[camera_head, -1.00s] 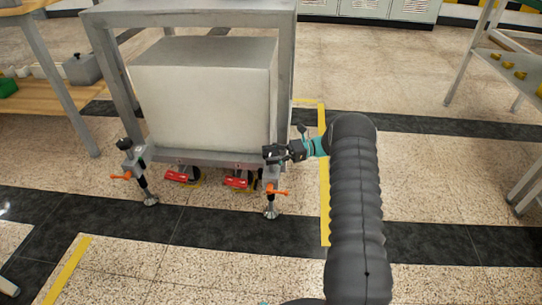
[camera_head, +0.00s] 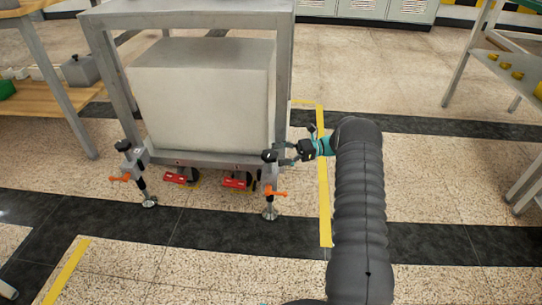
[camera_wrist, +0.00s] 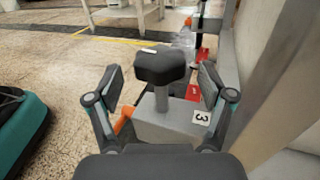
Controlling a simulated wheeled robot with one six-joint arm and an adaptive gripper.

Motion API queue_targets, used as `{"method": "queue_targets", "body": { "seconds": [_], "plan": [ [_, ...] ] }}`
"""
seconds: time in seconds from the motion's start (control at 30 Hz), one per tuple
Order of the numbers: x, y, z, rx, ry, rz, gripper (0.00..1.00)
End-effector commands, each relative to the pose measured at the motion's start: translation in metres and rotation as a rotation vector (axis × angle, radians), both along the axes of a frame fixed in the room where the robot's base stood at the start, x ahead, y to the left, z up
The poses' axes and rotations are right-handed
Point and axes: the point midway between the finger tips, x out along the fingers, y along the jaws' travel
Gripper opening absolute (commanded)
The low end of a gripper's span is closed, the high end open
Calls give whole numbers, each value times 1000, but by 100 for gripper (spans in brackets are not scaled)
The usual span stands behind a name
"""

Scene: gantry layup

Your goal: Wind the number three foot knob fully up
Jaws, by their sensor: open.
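The number three foot knob (camera_wrist: 160,65) is a black lobed cap on a metal stem. It stands over a grey bracket (camera_wrist: 165,128) with a label "3" (camera_wrist: 202,117). In the head view the knob (camera_head: 269,155) tops the cart's near right leveling foot (camera_head: 270,211). My gripper (camera_head: 290,151) is open just to the right of the knob. In the wrist view the two pads of my gripper (camera_wrist: 161,84) are spread either side of the knob's line, with gaps and no visible contact. An orange lever (camera_head: 276,193) sticks out below the bracket.
The grey cart (camera_head: 193,8) carries a pale block (camera_head: 200,95). A second foot with a black knob (camera_head: 123,145) is at its left. Red caster pedals (camera_head: 236,181) sit beneath. Shelving stands far right; open floor lies between, with a yellow line (camera_head: 325,200).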

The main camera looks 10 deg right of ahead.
Motion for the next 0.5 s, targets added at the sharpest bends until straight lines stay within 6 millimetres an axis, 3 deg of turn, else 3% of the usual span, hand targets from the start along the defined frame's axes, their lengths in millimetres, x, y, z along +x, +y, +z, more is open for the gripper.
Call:
{"method": "queue_targets", "body": {
  "seconds": [0.23, 0.5],
  "plan": [
    [1, -50, -1, 0, 0, -1, 81],
    [2, -78, 0, 0, 0, 2, 81]
  ]
}}
